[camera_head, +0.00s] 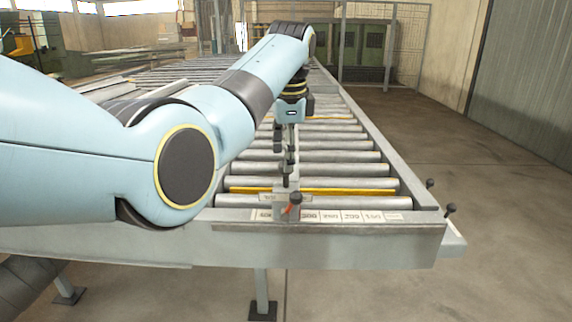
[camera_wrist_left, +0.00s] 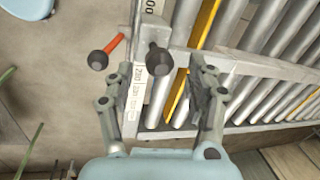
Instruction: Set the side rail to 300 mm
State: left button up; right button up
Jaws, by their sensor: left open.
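The slider block (camera_head: 283,211) of the side rail sits on the scale on the bench's front beam. It covers part of the scale, just left of the 300 mark (camera_head: 309,215); its exact reading cannot be told. My right gripper is out of view.
Grey rollers (camera_head: 330,157) with yellow strips between some of them fill the bench. Two black-knobbed pins (camera_head: 450,209) stand at its right corner. Concrete floor (camera_head: 500,250) is clear at right. My left arm hides the bench's left part.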

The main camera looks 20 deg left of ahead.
pick_arm(q)
notch_tip(320, 180, up, 8)
jog(key=s, duration=0.1)
jog(key=shift+s+d, duration=0.25)
jog(key=shift+d, duration=0.1)
